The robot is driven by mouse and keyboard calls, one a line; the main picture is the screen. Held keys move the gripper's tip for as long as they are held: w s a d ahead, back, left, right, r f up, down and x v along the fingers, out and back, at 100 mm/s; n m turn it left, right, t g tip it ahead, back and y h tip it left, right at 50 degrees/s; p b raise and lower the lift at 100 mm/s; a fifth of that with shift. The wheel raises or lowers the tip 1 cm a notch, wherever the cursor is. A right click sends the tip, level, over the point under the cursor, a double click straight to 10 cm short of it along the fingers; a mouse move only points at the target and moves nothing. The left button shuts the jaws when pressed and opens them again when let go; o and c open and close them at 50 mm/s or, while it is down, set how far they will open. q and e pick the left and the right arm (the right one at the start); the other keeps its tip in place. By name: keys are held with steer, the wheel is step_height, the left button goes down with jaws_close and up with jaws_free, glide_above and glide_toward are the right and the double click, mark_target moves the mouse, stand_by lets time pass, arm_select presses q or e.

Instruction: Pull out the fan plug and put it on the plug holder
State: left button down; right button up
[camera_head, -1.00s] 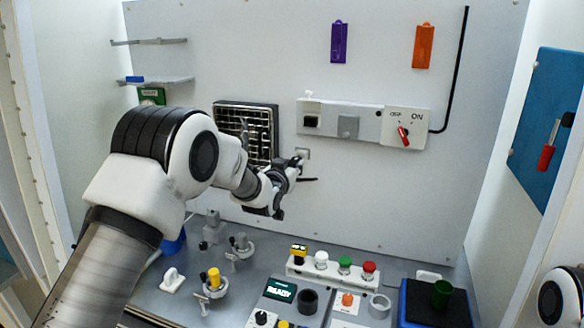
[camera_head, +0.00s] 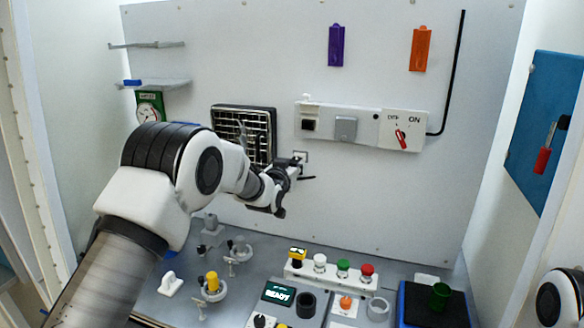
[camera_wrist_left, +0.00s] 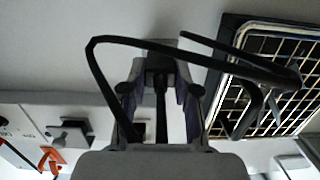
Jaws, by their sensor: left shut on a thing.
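My left gripper (camera_head: 282,184) is near the back wall, to the right of and below the square fan (camera_head: 243,132). It is shut on the black fan plug (camera_wrist_left: 159,72), which sits between its fingers in the left wrist view. A black cable loops out on both sides of the gripper, passing in front of the fan (camera_wrist_left: 268,80). A small pale square fitting (camera_head: 300,157), perhaps the plug holder, is on the wall at the fingertips. I cannot tell whether the plug touches it. My right gripper is not in view.
Above right is a wall strip (camera_head: 362,117) with a black socket (camera_head: 310,125), a grey cover (camera_head: 346,128) and a red-handled switch (camera_head: 401,139). Below, the bench holds clamps, buttons (camera_head: 343,266) and a blue tray (camera_head: 403,300). Shelves (camera_head: 160,82) stick out at the upper left.

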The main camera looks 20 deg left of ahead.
arm_select(q)
steer(key=shift+w+r, duration=0.1)
steer(key=shift+r, duration=0.05)
steer(key=c, duration=0.8)
jaws_free()
steer(key=shift+w, duration=0.1)
steer(key=s, duration=0.8)
steer(key=s+r, duration=0.1)
steer(key=s, duration=0.3)
steer(key=shift+a, duration=0.15)
steer(key=shift+f, duration=0.15)
